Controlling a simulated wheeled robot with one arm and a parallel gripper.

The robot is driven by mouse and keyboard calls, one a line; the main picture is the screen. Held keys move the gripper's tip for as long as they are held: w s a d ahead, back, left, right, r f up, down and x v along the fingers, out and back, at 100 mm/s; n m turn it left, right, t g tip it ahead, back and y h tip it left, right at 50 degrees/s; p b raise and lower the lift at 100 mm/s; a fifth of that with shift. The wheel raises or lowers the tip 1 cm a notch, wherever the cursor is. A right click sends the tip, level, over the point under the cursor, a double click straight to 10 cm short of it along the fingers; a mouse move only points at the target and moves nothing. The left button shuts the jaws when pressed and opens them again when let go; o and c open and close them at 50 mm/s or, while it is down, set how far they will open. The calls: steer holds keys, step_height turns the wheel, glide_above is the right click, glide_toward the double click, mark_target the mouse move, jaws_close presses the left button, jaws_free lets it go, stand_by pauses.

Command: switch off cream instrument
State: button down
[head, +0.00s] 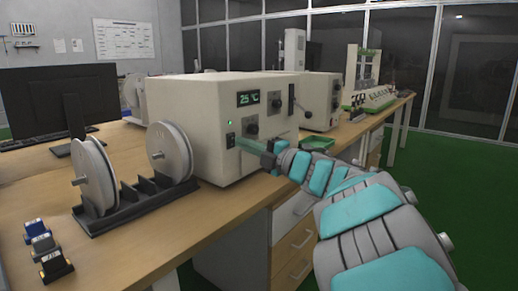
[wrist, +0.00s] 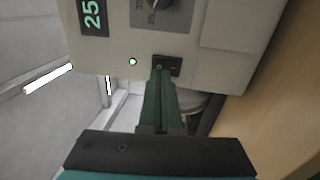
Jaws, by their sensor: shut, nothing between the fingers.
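The cream instrument (head: 190,110) stands on the wooden bench in the head view, with a lit green display (head: 248,98) reading 25 °C. A small black rocker switch (head: 230,140) sits low on its front, with a lit green lamp (head: 229,123) just above it. My gripper (head: 241,142) is shut and empty, its fingertips at the switch. In the wrist view the cream instrument (wrist: 225,40) fills the top, and the shut green fingers (wrist: 162,75) reach the switch (wrist: 172,66) and cover part of it. I cannot tell whether they touch. The lamp (wrist: 132,62) is lit.
A black rack with two white spools (head: 130,190) stands left of the instrument. Small dark blocks (head: 48,250) lie at the bench's front left. A monitor (head: 60,100) is behind. A second cream instrument (head: 318,100) and a green tray (head: 318,141) are to the right.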

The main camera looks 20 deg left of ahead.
steer(key=shift+w+a+r, duration=0.1)
steer(key=shift+w+a, duration=0.2)
steer(key=shift+a, duration=0.35)
steer(key=shift+r, duration=0.1)
